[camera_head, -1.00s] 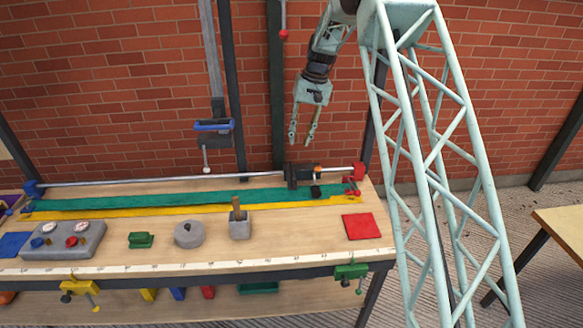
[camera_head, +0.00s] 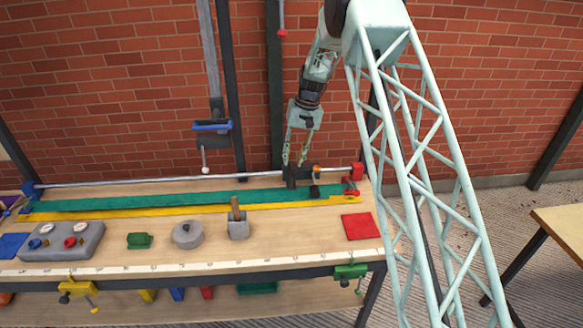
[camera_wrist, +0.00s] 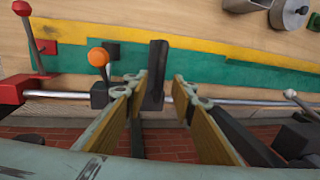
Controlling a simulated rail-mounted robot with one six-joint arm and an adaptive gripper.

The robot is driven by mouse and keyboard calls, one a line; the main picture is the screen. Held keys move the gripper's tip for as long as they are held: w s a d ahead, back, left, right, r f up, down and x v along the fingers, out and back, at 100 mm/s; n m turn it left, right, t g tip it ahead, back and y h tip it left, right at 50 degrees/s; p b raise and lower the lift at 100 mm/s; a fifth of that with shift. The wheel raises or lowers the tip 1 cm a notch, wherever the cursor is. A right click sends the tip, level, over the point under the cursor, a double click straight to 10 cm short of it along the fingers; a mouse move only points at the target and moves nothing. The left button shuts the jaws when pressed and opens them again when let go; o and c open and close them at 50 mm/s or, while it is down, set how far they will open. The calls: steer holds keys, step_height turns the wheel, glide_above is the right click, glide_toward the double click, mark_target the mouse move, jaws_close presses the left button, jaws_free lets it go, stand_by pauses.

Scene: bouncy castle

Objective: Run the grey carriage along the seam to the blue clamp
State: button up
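The dark grey carriage (camera_head: 291,181) sits on the metal rail near its right end, with an upright post that shows in the wrist view (camera_wrist: 156,72). An orange knob (camera_wrist: 98,57) stands beside it. My gripper (camera_head: 294,163) is open just above the carriage. In the wrist view the post stands between and slightly beyond my two tan-padded fingers (camera_wrist: 159,84), with gaps showing on both sides. A blue clamp (camera_head: 29,188) holds the rail's far left end. The seam lies where the green cloth (camera_head: 150,200) and yellow cloth (camera_head: 110,213) overlap.
A red clamp (camera_head: 357,170) holds the rail's right end. A blue-jawed bar clamp (camera_head: 212,126) hangs behind the rail. A gauge box (camera_head: 62,243), green block (camera_head: 140,240), grey round weight (camera_head: 187,235) and grey block with wooden handle (camera_head: 238,227) stand in front of the cloth.

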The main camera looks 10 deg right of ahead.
mark_target(291, 169)
steer(key=shift+a+f, duration=0.2)
steer(key=shift+f, duration=0.8)
steer(key=shift+a+f, duration=0.2)
steer(key=shift+f, duration=0.75)
steer(key=shift+c, duration=0.5)
jaws_close()
